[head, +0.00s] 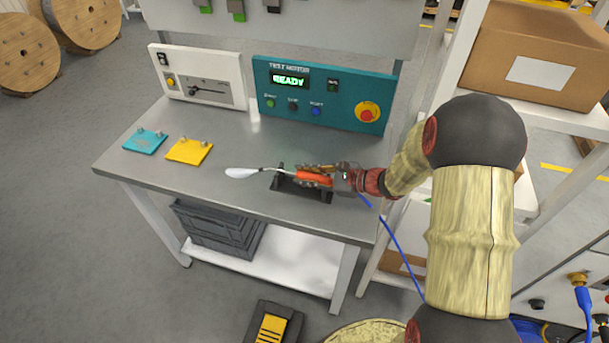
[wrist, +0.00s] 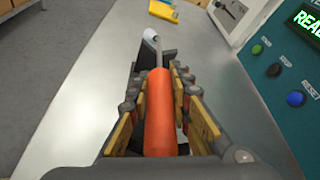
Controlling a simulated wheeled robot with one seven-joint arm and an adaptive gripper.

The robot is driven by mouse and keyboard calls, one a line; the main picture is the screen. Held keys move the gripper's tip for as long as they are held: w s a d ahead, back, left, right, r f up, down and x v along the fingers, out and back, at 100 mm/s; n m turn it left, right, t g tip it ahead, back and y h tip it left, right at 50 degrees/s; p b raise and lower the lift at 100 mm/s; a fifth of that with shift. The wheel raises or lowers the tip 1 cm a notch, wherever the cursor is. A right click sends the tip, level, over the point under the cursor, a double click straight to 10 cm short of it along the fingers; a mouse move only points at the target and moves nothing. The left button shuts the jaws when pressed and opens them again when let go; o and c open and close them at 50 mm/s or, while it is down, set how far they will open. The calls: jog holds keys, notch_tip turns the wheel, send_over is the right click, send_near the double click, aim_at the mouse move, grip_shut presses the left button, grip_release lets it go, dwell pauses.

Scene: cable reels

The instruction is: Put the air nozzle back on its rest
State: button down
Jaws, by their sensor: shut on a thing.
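The air nozzle has an orange handle (head: 314,180) and a thin metal tube that points left, with a pale oval piece (head: 240,173) at its far end. My gripper (head: 312,176) is shut around the orange handle (wrist: 159,115), with its fingers on both sides in the wrist view. The black rest (head: 293,189) is on the grey bench directly below and around the nozzle; its dark upright (wrist: 148,57) shows just ahead of the handle. The gripper and handle hide part of the rest. I cannot tell whether the nozzle touches it.
A teal test panel (head: 330,115) and a white panel (head: 197,80) stand along the bench's back. Yellow (head: 189,151) and teal (head: 145,141) plates lie at left. A blue hose (head: 403,245) hangs at the bench's right side. The bench's front left is clear.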

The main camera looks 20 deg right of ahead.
dwell(0.3)
jog(key=c, duration=1.7)
grip_release()
jog(key=o, duration=0.5)
jog(key=shift+o, duration=1)
jog(key=shift+p+v, duration=1.4)
jog(key=shift+v, duration=2.65)
